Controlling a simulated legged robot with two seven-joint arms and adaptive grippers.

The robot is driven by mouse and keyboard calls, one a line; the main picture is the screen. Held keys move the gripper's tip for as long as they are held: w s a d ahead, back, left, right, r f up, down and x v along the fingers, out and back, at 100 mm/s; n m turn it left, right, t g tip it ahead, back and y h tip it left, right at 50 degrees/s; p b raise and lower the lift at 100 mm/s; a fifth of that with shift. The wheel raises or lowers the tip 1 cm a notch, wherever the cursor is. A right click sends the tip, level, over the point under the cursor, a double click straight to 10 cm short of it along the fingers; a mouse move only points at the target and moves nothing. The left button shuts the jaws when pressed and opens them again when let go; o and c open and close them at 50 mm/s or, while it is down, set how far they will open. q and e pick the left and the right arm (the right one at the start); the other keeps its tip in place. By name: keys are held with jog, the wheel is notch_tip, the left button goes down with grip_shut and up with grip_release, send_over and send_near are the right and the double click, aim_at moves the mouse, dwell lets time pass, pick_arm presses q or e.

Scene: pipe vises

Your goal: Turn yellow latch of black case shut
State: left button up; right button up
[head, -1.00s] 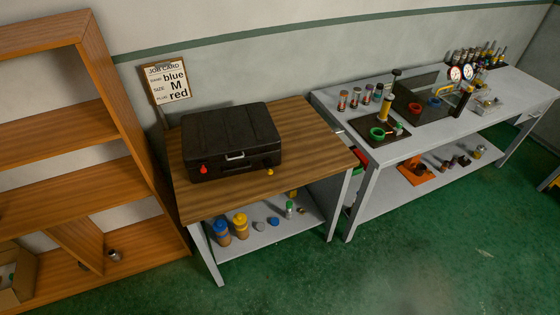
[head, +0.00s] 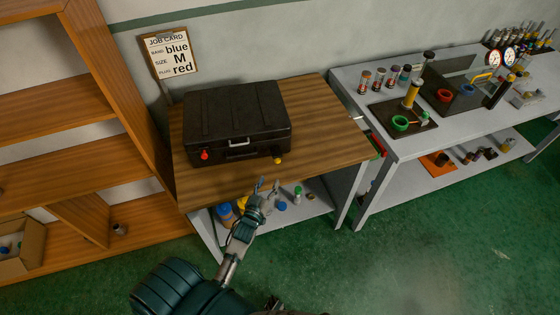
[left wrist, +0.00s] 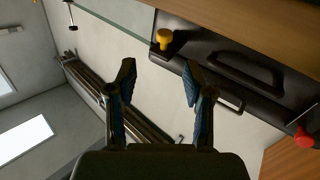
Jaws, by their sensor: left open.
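The black case (head: 237,117) lies closed on the wooden-top table in the head view. Its yellow latch (head: 278,160) is at the front right corner and its red latch (head: 204,155) at the front left, with a handle between. In the left wrist view the yellow latch (left wrist: 163,38) is at the top, beyond the fingertips, and the red latch (left wrist: 302,138) is at the right edge. My left gripper (head: 267,186) is open and empty, in front of the table edge, just below the yellow latch in the head view and apart from it. My right gripper is not in view.
The wooden table top (head: 330,140) is clear right of the case. A shelf below holds several bottles and caps. A wooden shelf unit (head: 110,110) stands at left. A grey workbench (head: 400,150) with vises and gauges is at right. A job card (head: 168,54) stands behind.

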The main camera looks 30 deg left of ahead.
aim_at(277, 160)
pick_arm(q)
jog(key=w+a, duration=0.1)
jog(key=w, duration=0.2)
jog(key=w+a, duration=0.1)
jog(key=w, duration=0.3)
jog(key=w+a, duration=0.1)
jog(key=w, duration=0.2)
jog(key=shift+w+f, duration=0.15)
jog(key=shift+f, duration=0.15)
jog(key=shift+w, duration=0.3)
jog(key=shift+w+d, duration=0.15)
jog(key=shift+d, duration=0.05)
jog(key=shift+d+r, duration=0.15)
jog(key=c, duration=0.8)
grip_shut()
jog(key=shift+a, duration=0.25)
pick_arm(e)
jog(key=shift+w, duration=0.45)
